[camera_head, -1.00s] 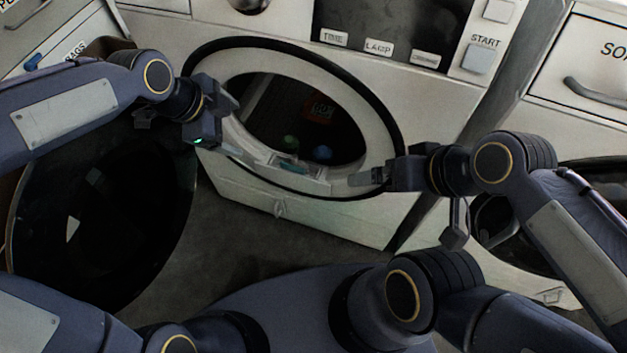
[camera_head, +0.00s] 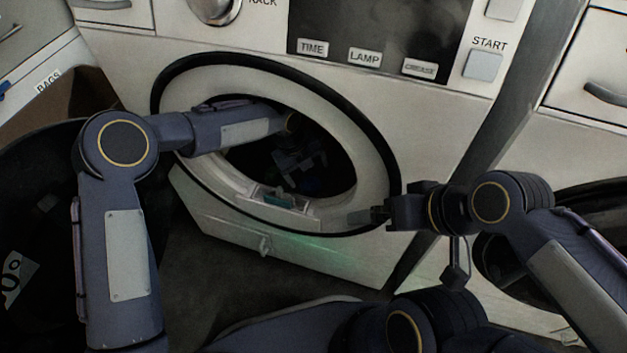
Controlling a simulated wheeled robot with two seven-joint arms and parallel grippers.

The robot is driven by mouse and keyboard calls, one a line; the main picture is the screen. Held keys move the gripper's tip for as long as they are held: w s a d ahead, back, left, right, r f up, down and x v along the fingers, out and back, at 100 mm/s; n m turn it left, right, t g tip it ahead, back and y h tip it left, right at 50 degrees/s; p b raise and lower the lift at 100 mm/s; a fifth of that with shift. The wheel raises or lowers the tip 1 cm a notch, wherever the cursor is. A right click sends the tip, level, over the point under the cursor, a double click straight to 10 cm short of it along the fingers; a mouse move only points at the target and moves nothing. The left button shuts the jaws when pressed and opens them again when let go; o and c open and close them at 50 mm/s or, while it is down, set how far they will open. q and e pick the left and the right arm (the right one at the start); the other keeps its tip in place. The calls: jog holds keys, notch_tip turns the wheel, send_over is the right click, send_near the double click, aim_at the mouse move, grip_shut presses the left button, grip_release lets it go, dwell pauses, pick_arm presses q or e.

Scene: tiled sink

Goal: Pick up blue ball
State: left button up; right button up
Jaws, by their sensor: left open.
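The blue ball (camera_head: 309,186) is a dim blue patch low inside the dark drum of the washing machine, partly hidden by my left gripper. My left arm reaches in through the round door opening. My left gripper (camera_head: 302,178) is inside the drum, open, just above or beside the ball; whether it touches the ball is too dark to tell. My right gripper (camera_head: 366,215) is outside, at the lower right of the door rim, with its fingers pointing left; its jaw gap does not show clearly.
The pale door ring (camera_head: 370,165) with its black seal surrounds my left forearm closely. A panel with a START button (camera_head: 483,65) is above. A second machine is at the right.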

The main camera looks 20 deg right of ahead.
aim_at(309, 181)
pick_arm(q)
jog(key=f, duration=0.1)
jog(key=w+f+y+b, duration=0.1)
jog(key=f, duration=0.1)
jog(key=shift+f+m, duration=0.2)
jog(key=shift+m, duration=0.1)
jog(key=f+b, duration=0.1)
jog(key=f, duration=0.1)
jog(key=d+f+b, duration=0.1)
jog(key=f+b, duration=0.1)
jog(key=f, duration=0.1)
jog(key=shift+w+d+f, duration=0.1)
jog(key=shift+w+f, duration=0.1)
jog(key=shift+f, duration=0.15)
jog(key=shift+r, duration=0.1)
jog(key=shift+c, duration=0.4)
jog(key=c, duration=1)
